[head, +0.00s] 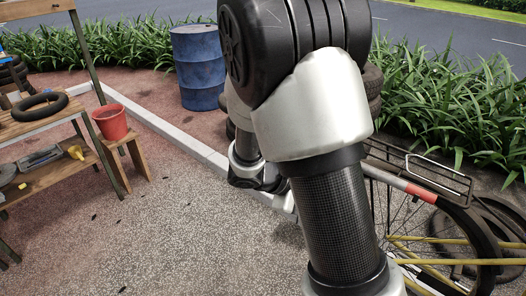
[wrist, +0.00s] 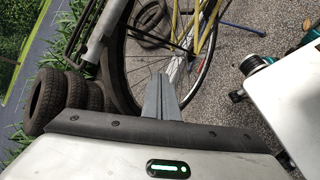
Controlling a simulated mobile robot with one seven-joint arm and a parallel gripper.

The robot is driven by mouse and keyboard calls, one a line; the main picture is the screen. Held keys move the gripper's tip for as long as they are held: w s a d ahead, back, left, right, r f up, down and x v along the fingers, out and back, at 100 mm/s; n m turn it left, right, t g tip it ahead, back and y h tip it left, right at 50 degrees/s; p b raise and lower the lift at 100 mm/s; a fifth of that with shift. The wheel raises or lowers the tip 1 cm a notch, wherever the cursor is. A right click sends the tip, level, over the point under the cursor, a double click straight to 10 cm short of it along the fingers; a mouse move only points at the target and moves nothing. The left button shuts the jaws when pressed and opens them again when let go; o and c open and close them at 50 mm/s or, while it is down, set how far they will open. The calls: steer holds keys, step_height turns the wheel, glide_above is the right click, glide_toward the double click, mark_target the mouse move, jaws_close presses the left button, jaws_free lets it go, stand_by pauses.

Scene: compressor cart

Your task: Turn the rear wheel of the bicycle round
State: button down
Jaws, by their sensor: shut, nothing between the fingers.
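The bicycle's rear wheel (head: 483,240) stands at the lower right of the head view, under a dark mudguard with a red and white patch (head: 408,187). My arm hides its left part. In the wrist view the wheel's dark tyre (wrist: 112,72) curves down left of my gripper (wrist: 160,78), with the rim and spokes behind and to the right. My gripper's fingers are shut and empty, and overlap the wheel's lower part in the picture. I cannot tell if they touch it. In the head view my gripper is hidden behind my arm.
The bicycle's rack (head: 425,170) and yellow frame tubes (head: 440,262) are close by. Stacked tyres (wrist: 45,97) stand left of the wheel in the wrist view. A blue barrel (head: 199,68), a red bucket (head: 110,123) on a stool and a wooden workbench (head: 35,110) stand farther off. Paving front left is clear.

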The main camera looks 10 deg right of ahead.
steer(key=w+a+f+n+t+b, duration=0.1)
steer(key=w+f+n+t+b, duration=0.3)
steer(key=f, duration=0.7)
steer(key=w+a+f+n+t+b, duration=0.1)
steer(key=w+f+n+b, duration=0.1)
steer(key=f+n, duration=0.6)
steer(key=w+a+f+n+t+b, duration=0.1)
steer(key=w+f+n+t+b, duration=0.25)
steer(key=f, duration=0.95)
steer(key=f+b+x, duration=0.1)
steer(key=b+x, duration=0.1)
steer(key=x, duration=0.8)
steer(key=shift+m, duration=0.45)
steer(key=shift+s+d+r, duration=0.1)
steer(key=shift+s+r, duration=0.1)
steer(key=shift+r, duration=1)
steer(key=shift+s+d+r, duration=0.1)
steer(key=shift+s+r, duration=0.1)
steer(key=shift+r, duration=0.95)
steer(key=shift+a+r, duration=0.1)
